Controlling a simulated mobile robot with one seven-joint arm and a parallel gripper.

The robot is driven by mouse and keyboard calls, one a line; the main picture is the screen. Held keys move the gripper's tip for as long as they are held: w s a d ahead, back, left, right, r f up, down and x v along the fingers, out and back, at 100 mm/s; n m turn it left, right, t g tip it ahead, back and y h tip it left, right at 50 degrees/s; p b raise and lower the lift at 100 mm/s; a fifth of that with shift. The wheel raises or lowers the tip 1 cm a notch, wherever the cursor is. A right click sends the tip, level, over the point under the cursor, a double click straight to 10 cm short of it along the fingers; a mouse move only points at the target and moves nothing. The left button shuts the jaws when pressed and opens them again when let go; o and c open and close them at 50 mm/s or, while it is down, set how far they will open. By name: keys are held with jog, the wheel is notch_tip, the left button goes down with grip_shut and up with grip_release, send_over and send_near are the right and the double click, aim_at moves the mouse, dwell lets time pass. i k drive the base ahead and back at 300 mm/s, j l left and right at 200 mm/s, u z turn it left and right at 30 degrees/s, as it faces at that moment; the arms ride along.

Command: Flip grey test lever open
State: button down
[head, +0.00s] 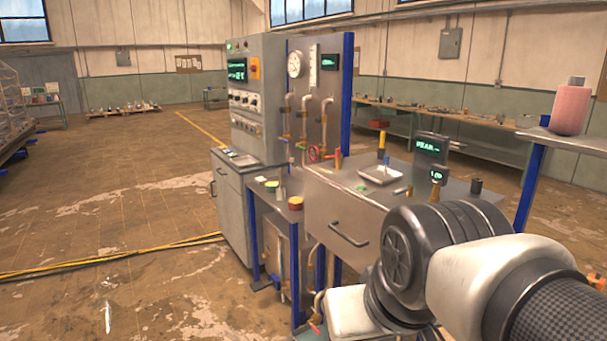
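The steel workbench (340,195) with a drawer handle stands at centre right. I cannot make out which part, if any, is the grey test lever. My arm fills the lower right, in front of the bench's right end. My gripper is not visible.
A grey control cabinet (258,95) and a gauge panel (318,95) stand behind the bench. The floor at left is open, crossed by yellow cables (110,257).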

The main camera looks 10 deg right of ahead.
aim_at(399, 192)
jog(key=i+z, duration=0.35)
jog(key=i+j+z, duration=0.15)
jog(key=z, duration=0.2)
jog(key=i+j+z, duration=0.25)
jog(key=i+z, duration=0.15)
